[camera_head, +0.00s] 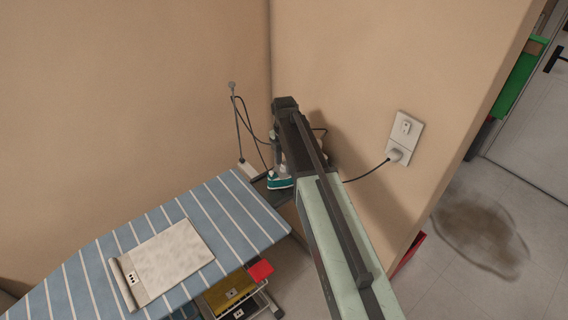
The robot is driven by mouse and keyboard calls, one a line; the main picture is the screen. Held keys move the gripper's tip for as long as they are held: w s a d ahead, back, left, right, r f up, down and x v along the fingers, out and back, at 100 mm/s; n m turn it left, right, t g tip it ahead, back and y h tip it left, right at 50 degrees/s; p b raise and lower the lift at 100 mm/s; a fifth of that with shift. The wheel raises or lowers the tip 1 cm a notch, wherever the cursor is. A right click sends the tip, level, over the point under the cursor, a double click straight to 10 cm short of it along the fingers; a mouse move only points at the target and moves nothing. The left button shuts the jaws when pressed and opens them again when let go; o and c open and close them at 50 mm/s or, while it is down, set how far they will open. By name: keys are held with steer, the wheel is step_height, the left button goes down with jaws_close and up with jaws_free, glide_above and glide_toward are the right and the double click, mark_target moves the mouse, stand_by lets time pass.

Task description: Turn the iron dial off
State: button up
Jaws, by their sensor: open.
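The iron (281,182), teal and white, sits on a dark rest at the far right end of the blue striped ironing board (235,205). My arm reaches over it from the lower right and covers much of its right side. My gripper (278,152) points down just above and behind the iron. It is open, but its fingertips are small and partly hidden, so I cannot tell whether they touch the iron. The iron's dial cannot be made out.
A grey-white folded cloth (165,262) lies on the board. A wall socket (402,140) with a plugged-in cord is on the right wall. A thin cord holder (236,120) stands behind the board. A yellow box (228,291) and a red item (261,270) are below. A dark stain (480,235) marks the floor.

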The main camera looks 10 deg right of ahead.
mark_target(284, 165)
step_height(284, 165, up, 8)
steer(key=p, duration=0.8)
steer(key=shift+f, duration=0.15)
steer(key=shift+d+f+b, duration=0.15)
steer(key=shift+f+b, duration=0.15)
steer(key=shift+b, duration=0.15)
steer(key=s+d+f+m+b, duration=0.2)
steer(key=s+m, duration=0.7)
steer(key=m, duration=0.3)
steer(key=s+d+f+m+b, duration=0.2)
steer(key=s+m, duration=0.8)
steer(key=m, duration=0.1)
steer(key=shift+s+f+m, duration=0.2)
steer(key=shift+s+m, duration=0.1)
steer(key=shift+m, duration=0.1)
